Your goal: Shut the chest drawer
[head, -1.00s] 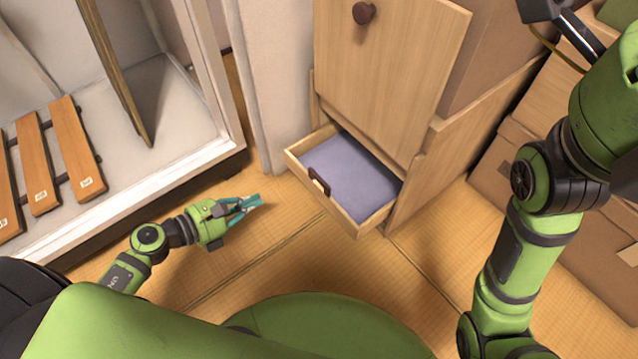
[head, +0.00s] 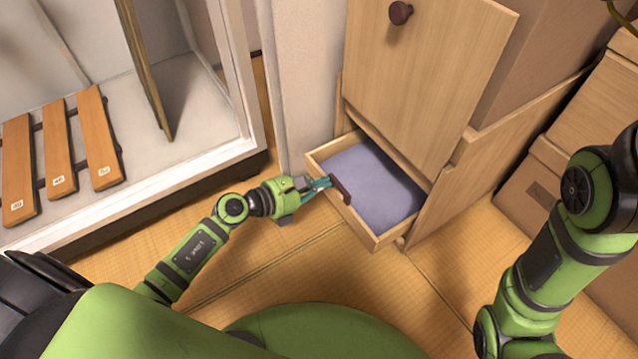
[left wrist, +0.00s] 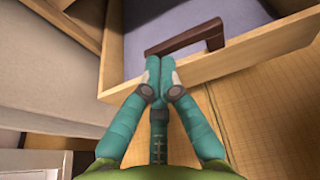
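The chest drawer (head: 371,184) is pulled out at the bottom of the wooden chest (head: 425,85). Its lavender-grey inside looks empty. A dark brown handle (head: 340,190) sits on its front panel. My left gripper (head: 325,183) is at the drawer front, right beside the handle. In the left wrist view its teal fingertips (left wrist: 160,65) are together at the front panel, just below the left part of the handle (left wrist: 185,38). Nothing shows between them, and I cannot tell whether they touch the wood. My right arm is at the right, but its gripper is out of view.
A white-framed cabinet (head: 190,170) with orange-brown slatted boards (head: 98,140) stands on the left. Cardboard boxes (head: 530,180) stand right of the chest. The tatami floor (head: 310,265) in front of the drawer is clear.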

